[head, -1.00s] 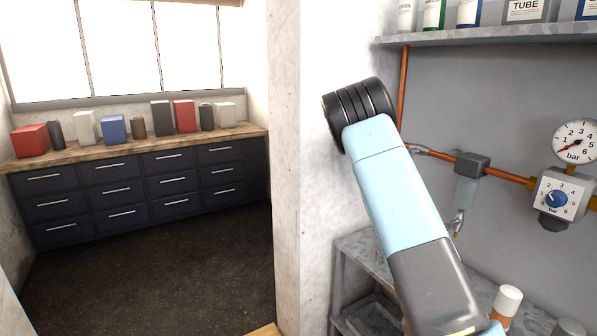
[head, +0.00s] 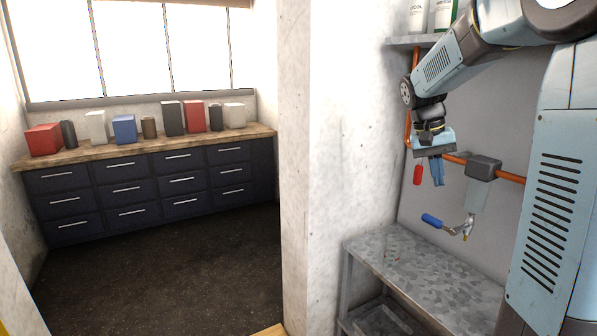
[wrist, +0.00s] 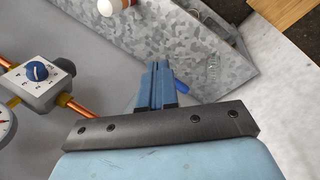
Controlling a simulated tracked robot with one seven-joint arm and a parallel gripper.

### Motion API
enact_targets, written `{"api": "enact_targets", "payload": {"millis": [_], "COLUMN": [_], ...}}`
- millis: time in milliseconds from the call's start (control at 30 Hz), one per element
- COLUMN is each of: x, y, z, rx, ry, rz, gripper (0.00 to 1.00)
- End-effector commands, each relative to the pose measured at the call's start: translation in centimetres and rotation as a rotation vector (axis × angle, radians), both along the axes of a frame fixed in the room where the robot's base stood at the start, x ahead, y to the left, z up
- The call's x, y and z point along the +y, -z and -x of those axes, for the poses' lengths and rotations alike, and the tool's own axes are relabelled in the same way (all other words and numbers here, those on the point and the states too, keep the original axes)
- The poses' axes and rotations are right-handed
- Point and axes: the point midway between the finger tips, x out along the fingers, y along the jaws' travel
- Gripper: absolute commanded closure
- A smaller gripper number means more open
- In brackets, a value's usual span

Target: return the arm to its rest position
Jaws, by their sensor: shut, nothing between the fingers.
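My gripper (head: 437,172) hangs at the upper right of the head view, fingers pointing down, in front of the grey wall panel. Its blue fingers are together with nothing between them; they also show in the wrist view (wrist: 157,85). My arm comes in from the right edge and bends down to the gripper. The gripper is above the metal bench and apart from it. A blue lever handle (head: 432,220) lies below the gripper in the head view, partly hidden behind the fingers in the wrist view (wrist: 181,87).
A galvanised bench (head: 425,275) stands below, its top clear in the head view. A copper pipe (head: 510,177), a grey filter unit (head: 483,168) and a red handle (head: 417,174) are near the gripper. A shelf (head: 415,41) is above. A regulator knob (wrist: 37,71) shows in the wrist view.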

Motion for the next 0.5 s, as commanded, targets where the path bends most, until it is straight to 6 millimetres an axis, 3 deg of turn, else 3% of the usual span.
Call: {"api": "enact_targets", "payload": {"millis": [500], "x": [4.7], "y": [-2.3], "z": [12.0], "rx": [-0.249], "ry": [-0.202], "rz": [-0.178], "gripper": [1.00]}}
